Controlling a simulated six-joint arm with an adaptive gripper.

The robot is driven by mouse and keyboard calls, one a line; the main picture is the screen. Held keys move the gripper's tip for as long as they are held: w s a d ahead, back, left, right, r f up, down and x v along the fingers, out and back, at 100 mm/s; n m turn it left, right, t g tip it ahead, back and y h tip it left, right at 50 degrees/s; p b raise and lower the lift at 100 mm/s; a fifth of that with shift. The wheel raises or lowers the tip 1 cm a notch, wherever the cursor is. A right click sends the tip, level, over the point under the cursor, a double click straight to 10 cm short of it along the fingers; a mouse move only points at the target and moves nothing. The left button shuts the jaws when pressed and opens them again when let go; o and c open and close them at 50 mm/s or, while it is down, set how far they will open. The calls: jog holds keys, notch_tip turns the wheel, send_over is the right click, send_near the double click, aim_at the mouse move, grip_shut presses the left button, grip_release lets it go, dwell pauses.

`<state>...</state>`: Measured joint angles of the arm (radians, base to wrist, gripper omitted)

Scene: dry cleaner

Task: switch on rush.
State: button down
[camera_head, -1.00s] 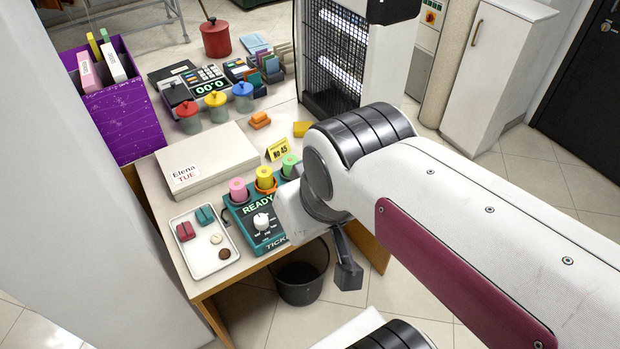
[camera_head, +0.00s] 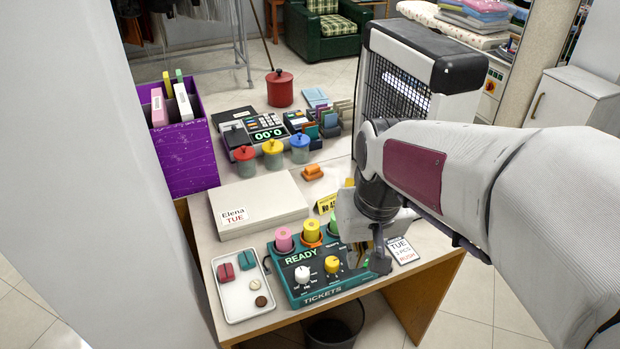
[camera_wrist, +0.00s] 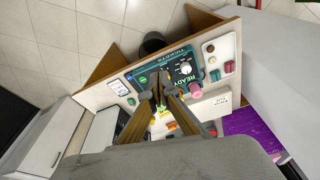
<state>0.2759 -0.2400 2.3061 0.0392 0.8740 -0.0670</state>
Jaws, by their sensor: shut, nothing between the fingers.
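A teal ticket box (camera_head: 300,258) marked READY and TICKETS stands at the front of the counter. Its face carries a white dial (camera_head: 302,274) and a yellow knob (camera_head: 332,265). Pink (camera_head: 284,239), yellow (camera_head: 311,231) and green (camera_head: 334,225) cylinders stand along its back. My gripper (camera_head: 372,264) is shut and empty at the box's right end, hiding part of it; I cannot tell if it touches. In the wrist view the fingers (camera_wrist: 153,88) lie over the teal box (camera_wrist: 170,58), near a small green round spot (camera_wrist: 143,79). No switch marked rush is readable.
A card (camera_head: 403,251) reading TUE, 2 PCS, RUSH lies right of my gripper. A tray (camera_head: 243,310) with small pieces lies left of the box. A white carton (camera_head: 258,203) and a yellow number tag (camera_head: 327,203) stand behind. A dark bin (camera_head: 334,326) is below the front edge.

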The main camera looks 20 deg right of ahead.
jog(key=w+d+f+n, duration=0.1)
jog(key=w+d+f, duration=0.1)
jog(key=w+d, duration=0.3)
jog(key=w+d+f+n, duration=0.1)
jog(key=w+d+f, duration=0.2)
jog(key=w+d, duration=0.3)
jog(key=w, duration=0.3)
jog(key=shift+w+d+n, duration=0.25)
jog(key=shift+w+n, duration=0.05)
jog(key=shift+w, duration=0.05)
jog(key=shift+f, duration=0.15)
jog(key=x, duration=1.2)
jog(key=shift+s+a+f, duration=0.1)
jog(key=shift+s+f, duration=0.1)
jog(key=shift+s, duration=0.05)
jog(key=shift+s+f, duration=0.1)
jog(key=shift+f, duration=0.6)
